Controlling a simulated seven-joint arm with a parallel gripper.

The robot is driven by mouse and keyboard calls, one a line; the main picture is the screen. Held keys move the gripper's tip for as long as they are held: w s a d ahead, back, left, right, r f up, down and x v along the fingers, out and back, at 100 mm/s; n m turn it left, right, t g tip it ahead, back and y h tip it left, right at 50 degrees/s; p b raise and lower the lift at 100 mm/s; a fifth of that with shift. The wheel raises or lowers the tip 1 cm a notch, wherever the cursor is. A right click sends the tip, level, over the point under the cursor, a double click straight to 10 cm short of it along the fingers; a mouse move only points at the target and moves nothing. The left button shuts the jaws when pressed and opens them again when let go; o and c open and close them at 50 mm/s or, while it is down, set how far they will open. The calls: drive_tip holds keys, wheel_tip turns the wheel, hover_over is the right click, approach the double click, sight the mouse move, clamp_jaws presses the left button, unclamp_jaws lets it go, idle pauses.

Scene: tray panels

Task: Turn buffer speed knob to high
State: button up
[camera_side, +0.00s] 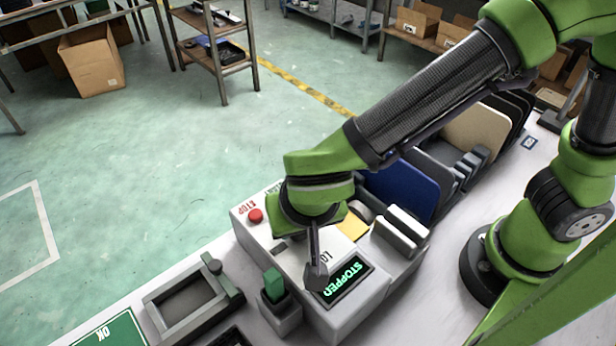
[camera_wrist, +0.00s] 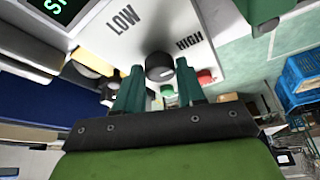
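The black round speed knob (camera_wrist: 159,66) sits on the white control panel (camera_wrist: 152,28) in the wrist view, with the labels LOW (camera_wrist: 122,19) and HIGH (camera_wrist: 190,42) on either side. I cannot make out where its pointer faces. My gripper (camera_wrist: 160,72) is open, with one green finger on each side of the knob and small gaps between them. In the side view my gripper (camera_side: 317,274) points down over the panel, and the knob is hidden. The panel's display (camera_side: 345,282) reads STOPPED.
A red STOP button (camera_side: 255,215) is at the panel's far left corner. A grey tray (camera_side: 185,303) and a green block (camera_side: 273,281) in a holder stand left of the panel. Blue (camera_side: 403,190) and other upright plates stand in a rack behind it.

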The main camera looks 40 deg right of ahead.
drive_tip(key=o, duration=0.3)
drive_tip(key=v, duration=1.7)
drive_tip(key=shift+w, duration=0.1)
